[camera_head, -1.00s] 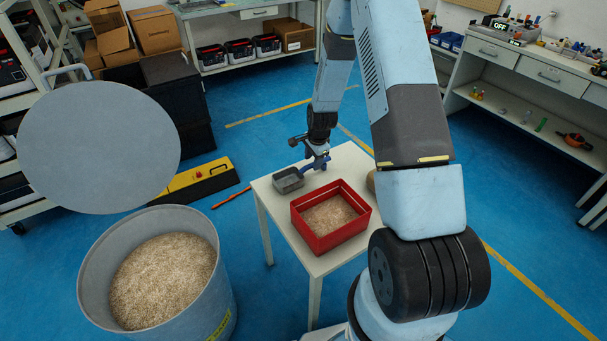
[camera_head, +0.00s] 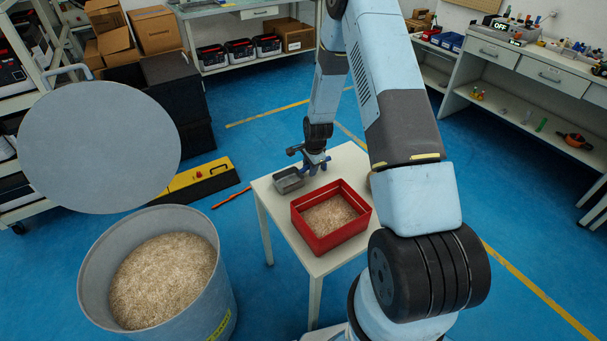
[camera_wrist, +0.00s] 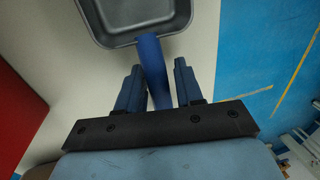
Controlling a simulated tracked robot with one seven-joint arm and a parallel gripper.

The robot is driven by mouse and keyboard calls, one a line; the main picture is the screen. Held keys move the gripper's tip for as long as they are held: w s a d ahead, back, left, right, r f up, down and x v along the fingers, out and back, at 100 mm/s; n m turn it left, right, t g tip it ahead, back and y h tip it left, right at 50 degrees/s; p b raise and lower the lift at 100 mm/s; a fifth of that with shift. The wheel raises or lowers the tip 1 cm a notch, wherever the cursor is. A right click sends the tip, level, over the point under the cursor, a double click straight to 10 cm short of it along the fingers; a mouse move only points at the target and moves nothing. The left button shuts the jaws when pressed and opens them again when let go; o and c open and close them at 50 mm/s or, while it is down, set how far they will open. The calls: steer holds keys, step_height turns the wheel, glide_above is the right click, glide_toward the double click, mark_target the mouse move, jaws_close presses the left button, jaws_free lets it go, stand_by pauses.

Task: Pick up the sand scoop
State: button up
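The sand scoop has a grey metal pan (camera_head: 288,181) and a blue handle. It lies on the small white table (camera_head: 350,155), behind and left of the red box. The wrist view shows its pan (camera_wrist: 135,22) at the top and its blue handle (camera_wrist: 153,68) running down between my fingers. My gripper (camera_head: 315,167) points down over the handle end. In the wrist view my gripper (camera_wrist: 157,82) is open, one finger on each side of the handle. The left finger looks very close to the handle; I cannot tell whether it touches. A gap shows on the right.
A red box (camera_head: 333,235) of sand stands close by on the table. A large grey drum (camera_head: 225,270) of sand, with a round lid (camera_head: 98,147) raised above it, stands to the left. A yellow and black case (camera_head: 200,178) lies on the floor.

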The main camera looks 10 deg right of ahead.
jaws_close()
steer(key=shift+r, duration=0.15)
